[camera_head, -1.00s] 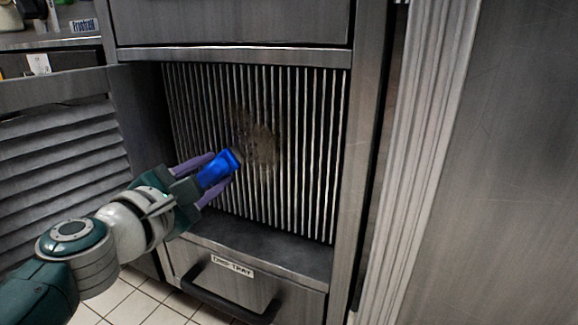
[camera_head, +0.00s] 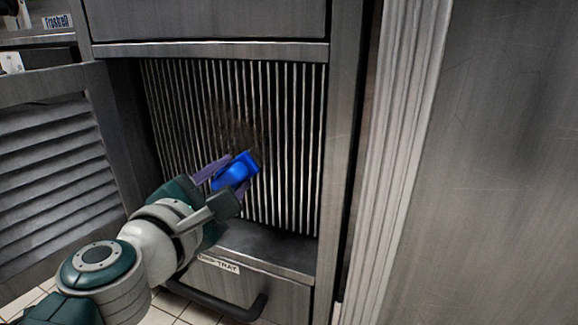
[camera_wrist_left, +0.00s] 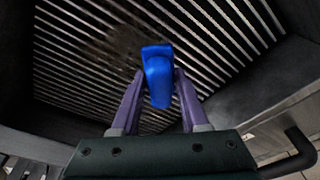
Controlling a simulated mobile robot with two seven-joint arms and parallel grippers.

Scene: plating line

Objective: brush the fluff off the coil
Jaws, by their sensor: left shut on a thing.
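The coil (camera_head: 290,150) is a panel of pale upright fins set back in an open steel cabinet. A dull brown-grey patch of fluff (camera_head: 238,122) lies on its middle; in the left wrist view the patch (camera_wrist_left: 118,42) is dim. My left gripper (camera_head: 222,176) is shut on a blue brush (camera_head: 236,171), which also shows between the fingers in the left wrist view (camera_wrist_left: 158,75). The brush is in front of the coil, just below the patch in the head view. Its bristles are hidden, so I cannot tell whether it touches the fins. My right gripper is not in view.
A louvred door (camera_head: 55,160) stands open at the left. Below the coil are a steel ledge (camera_head: 270,248) and a labelled drawer with a dark handle (camera_head: 225,307). A cabinet post (camera_head: 343,150) bounds the opening at the right.

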